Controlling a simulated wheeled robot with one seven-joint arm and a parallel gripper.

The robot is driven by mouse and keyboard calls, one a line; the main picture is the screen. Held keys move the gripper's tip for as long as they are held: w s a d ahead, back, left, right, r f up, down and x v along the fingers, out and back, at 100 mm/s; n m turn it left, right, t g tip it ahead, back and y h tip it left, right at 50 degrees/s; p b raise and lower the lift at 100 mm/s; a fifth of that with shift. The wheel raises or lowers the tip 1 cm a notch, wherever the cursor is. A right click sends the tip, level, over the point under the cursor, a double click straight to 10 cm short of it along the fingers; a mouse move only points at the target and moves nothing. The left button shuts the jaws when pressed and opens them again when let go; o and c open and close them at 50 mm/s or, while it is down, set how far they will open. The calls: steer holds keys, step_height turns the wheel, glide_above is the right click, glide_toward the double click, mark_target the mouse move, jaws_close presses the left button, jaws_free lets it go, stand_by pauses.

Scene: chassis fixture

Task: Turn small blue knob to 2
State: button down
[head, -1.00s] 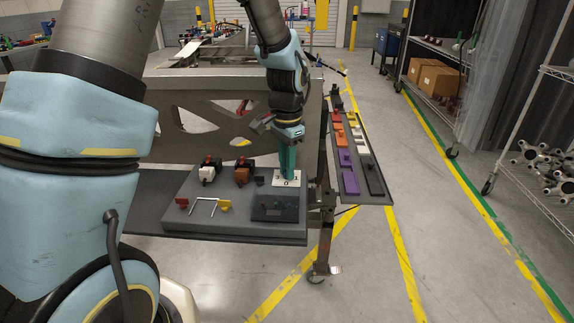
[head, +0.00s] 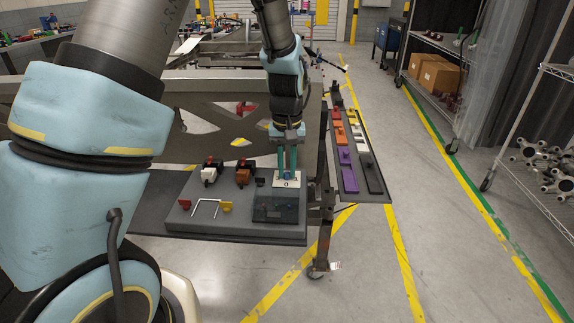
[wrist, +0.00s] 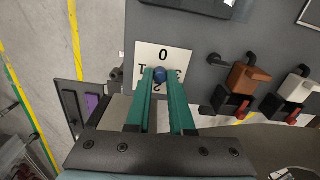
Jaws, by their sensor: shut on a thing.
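The small blue knob (wrist: 160,75) sits at the middle of a white dial plate (wrist: 148,52) in the wrist view. The plate reads 0 at the top and 2 at the bottom, with marks at left and right partly covered by the fingers. My gripper (wrist: 160,76) has its two teal fingers closed on the knob from both sides. In the head view, my gripper (head: 287,174) points down at the white plate (head: 284,184), near the back right of the grey board. Which number the knob points to cannot be told.
The grey board (head: 185,222) also carries orange-brown and white-and-black fixtures (head: 242,175), (head: 210,172), a wire handle (head: 208,204) and a dark box (head: 275,207) just in front of the dial. A side panel with colored blocks (head: 348,178) lies to the right.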

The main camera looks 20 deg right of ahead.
mark_target(286, 173)
steer(key=n+p, duration=0.2)
steer(key=n, duration=0.2)
steer(key=shift+r+n, duration=0.1)
steer(key=shift+n, duration=0.2)
steer(key=shift+n+p, duration=0.7)
steer(key=shift+n, duration=0.9)
steer(key=c, duration=0.8)
jaws_free()
step_height(286, 173, up, 11)
steer(key=shift+f+b, duration=0.2)
steer(key=shift+b, duration=0.5)
steer(key=shift+a, duration=0.1)
